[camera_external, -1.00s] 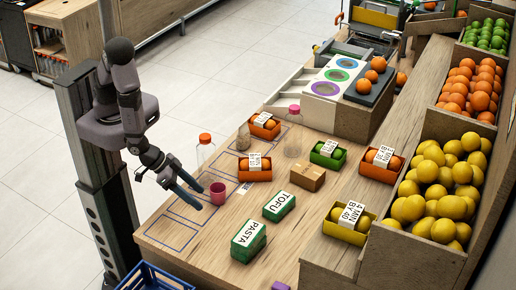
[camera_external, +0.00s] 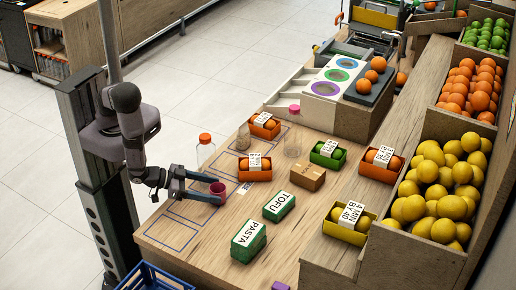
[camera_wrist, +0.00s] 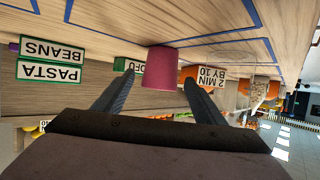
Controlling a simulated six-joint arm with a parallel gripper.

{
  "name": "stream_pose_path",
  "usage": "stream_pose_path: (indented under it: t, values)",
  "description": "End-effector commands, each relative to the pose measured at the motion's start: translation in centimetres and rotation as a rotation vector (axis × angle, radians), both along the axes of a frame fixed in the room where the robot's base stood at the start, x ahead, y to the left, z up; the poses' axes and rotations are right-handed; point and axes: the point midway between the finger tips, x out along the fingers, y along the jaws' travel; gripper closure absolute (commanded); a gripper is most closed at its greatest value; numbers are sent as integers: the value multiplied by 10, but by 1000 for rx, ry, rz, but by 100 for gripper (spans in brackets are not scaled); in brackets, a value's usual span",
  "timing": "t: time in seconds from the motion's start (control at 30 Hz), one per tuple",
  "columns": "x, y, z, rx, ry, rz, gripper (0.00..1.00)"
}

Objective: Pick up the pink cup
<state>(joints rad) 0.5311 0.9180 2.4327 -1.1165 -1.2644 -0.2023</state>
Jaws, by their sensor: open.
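The pink cup (camera_external: 218,191) stands upright on the wooden table near its left side. My gripper (camera_external: 213,189) is open and level, low over the table, with one finger on each side of the cup near the fingertips. In the wrist view, which is upside down, the cup (camera_wrist: 160,68) shows between the open fingertips of my gripper (camera_wrist: 158,80), with a gap to each finger. Nothing is held.
A clear bottle with an orange cap (camera_external: 205,150) stands behind the gripper. A green tofu box (camera_external: 279,206), a green pasta box (camera_external: 248,241) and an orange crate of fruit (camera_external: 254,172) are to the right. Blue outlines mark bare table at the front left.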

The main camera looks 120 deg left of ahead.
Motion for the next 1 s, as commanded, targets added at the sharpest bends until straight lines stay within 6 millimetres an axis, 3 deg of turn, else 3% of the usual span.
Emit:
stream_pose_path:
  t: [0.37, 0.8, 1.0]
  values:
    - [11, 9, -3, -1, 0, 3, 36]
    - [45, 35, -16, -1, 0, 1, 36]
    - [47, 36, -19, -2, 0, -1, 36]
